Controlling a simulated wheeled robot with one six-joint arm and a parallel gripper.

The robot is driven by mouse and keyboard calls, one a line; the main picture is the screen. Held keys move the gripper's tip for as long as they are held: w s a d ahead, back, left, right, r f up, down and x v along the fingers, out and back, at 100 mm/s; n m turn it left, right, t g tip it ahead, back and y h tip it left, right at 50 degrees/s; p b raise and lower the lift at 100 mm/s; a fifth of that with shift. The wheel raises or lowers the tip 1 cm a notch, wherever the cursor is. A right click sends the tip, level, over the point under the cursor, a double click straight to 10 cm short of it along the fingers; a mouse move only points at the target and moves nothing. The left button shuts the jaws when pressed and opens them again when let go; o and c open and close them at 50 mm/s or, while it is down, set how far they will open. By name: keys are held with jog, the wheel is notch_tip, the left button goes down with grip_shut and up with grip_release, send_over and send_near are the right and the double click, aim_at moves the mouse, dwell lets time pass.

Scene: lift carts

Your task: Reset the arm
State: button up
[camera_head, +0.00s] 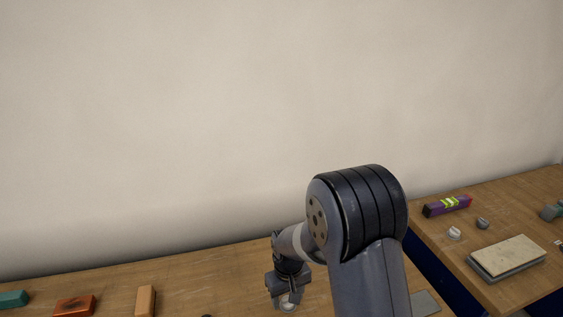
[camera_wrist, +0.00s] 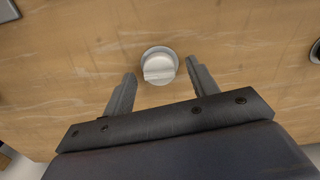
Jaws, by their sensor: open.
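My gripper (camera_wrist: 160,72) is open in the wrist view, with its two fingers apart and nothing held between them. A small round silver-white knob-like piece (camera_wrist: 159,64) sits on the wooden table (camera_wrist: 70,60) between and just beyond the fingertips. I cannot tell whether the fingers are level with it. In the head view my gripper (camera_head: 287,285) points down low over the left table (camera_head: 190,285), with a pale bit of the round piece (camera_head: 288,303) showing under it. My arm rises in front and hides part of the table.
On the left table lie a teal block (camera_head: 13,299), an orange-red block (camera_head: 74,306) and a tan block (camera_head: 146,300). The right table (camera_head: 520,200), across a gap, holds a purple box (camera_head: 447,206), small round pieces (camera_head: 454,233) and a flat stone (camera_head: 506,256). A bare wall stands behind.

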jog(key=n+p, duration=0.3)
jog(key=n, duration=0.2)
jog(key=shift+r, duration=0.8)
jog(key=shift+r, duration=0.1)
